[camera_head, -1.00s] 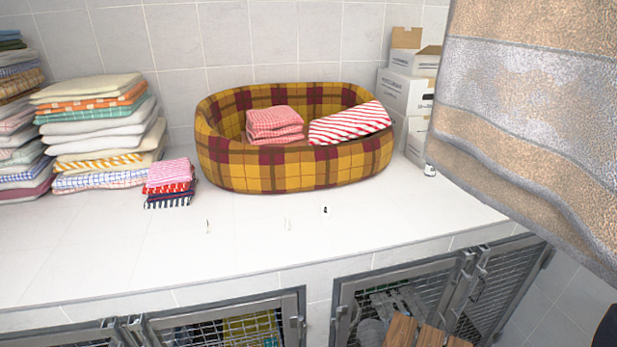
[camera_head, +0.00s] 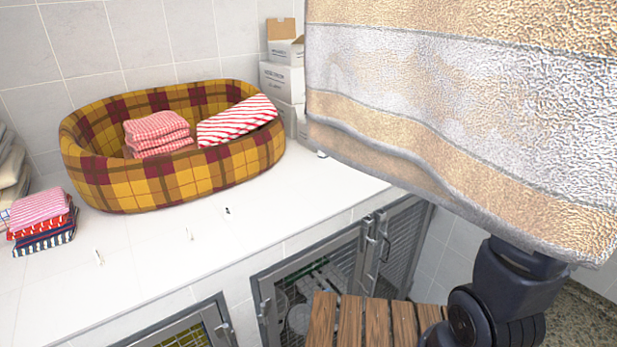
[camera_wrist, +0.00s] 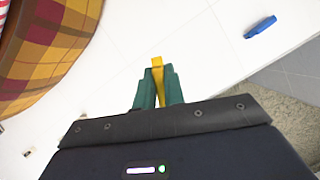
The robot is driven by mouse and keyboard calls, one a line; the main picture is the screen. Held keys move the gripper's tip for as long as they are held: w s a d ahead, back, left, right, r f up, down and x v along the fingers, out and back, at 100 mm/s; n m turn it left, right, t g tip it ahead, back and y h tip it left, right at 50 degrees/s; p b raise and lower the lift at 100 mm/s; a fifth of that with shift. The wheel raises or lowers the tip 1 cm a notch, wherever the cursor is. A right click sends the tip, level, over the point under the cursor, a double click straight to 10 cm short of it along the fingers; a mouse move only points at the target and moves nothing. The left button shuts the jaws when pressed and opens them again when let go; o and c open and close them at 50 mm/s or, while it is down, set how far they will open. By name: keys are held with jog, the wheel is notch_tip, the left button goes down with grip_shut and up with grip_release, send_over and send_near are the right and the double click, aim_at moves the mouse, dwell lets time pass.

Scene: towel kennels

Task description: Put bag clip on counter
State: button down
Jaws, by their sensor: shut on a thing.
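In the wrist view my gripper (camera_wrist: 158,88) has green fingers closed around a narrow yellow bag clip (camera_wrist: 158,68). The clip sticks out past the fingertips, over the white counter. I cannot tell its height above the surface. A blue elongated clip-like object (camera_wrist: 260,27) lies near the counter's edge, right of and beyond my gripper. The white counter (camera_head: 150,237) also shows in the head view. There, a large striped towel hides my gripper and both of these small objects.
The beige and grey towel (camera_head: 450,100) hangs large across the head view's right. A plaid pet bed (camera_head: 180,180) holds folded cloths. Folded cloths (camera_head: 42,222) and white boxes (camera_head: 283,82) flank it. Mesh kennel doors (camera_head: 318,285) and a slatted wooden top (camera_head: 365,322) are below. The front counter is mostly clear.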

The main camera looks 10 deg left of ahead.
aim_at(319, 184)
notch_tip(319, 184, down, 17)
jog(key=shift+r, duration=0.15)
dwell(0.5)
jog(key=c, duration=1.5)
grip_release()
jog(key=v, duration=1.2)
jog(key=shift+s, duration=0.1)
